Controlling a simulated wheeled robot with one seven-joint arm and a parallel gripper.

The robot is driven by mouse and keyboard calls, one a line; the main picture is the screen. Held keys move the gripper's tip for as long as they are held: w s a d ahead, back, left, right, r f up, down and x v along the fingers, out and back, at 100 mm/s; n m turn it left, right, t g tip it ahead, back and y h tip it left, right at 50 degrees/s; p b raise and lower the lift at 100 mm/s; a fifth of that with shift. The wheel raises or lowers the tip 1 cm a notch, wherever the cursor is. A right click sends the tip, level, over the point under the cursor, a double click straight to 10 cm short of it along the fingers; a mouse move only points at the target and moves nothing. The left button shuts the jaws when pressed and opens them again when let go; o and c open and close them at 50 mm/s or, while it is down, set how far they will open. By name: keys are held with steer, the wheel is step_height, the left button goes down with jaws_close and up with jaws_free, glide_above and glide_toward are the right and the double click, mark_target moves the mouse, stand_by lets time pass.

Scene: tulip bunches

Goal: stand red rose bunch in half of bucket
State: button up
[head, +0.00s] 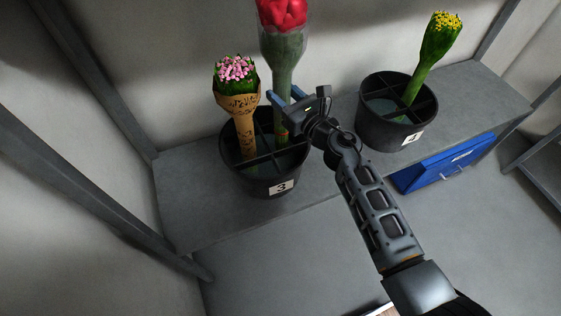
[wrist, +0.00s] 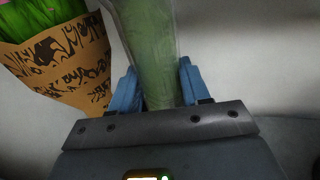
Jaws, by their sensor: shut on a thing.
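The red rose bunch (head: 284,50) is upright in the head view, with red heads on top and green stems in a clear sleeve. My gripper (head: 279,97) is shut on its stems. In the wrist view the sleeved stems (wrist: 153,45) pass between the two blue fingers of my gripper (wrist: 155,88). The stems' lower end is inside the black divided bucket labelled 3 (head: 236,178), in a rear compartment. I cannot tell whether it touches the bucket's floor. A pink bunch in brown printed paper (head: 240,105) stands in the same bucket, left of the roses.
A second black divided bucket, labelled 4 (head: 382,135), stands to the right with a yellow bunch (head: 434,45) leaning right. Both buckets are on a grey shelf (head: 190,215). A blue box (head: 440,165) is below the shelf at right. Grey posts stand at the left.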

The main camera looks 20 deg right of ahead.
step_height(320, 180, down, 10)
steer(key=b, duration=0.5)
steer(key=shift+b, duration=0.35)
steer(key=shift+f, duration=0.1)
steer(key=o, duration=1.3)
steer(key=p+v, duration=0.1)
steer(key=v, duration=1.1)
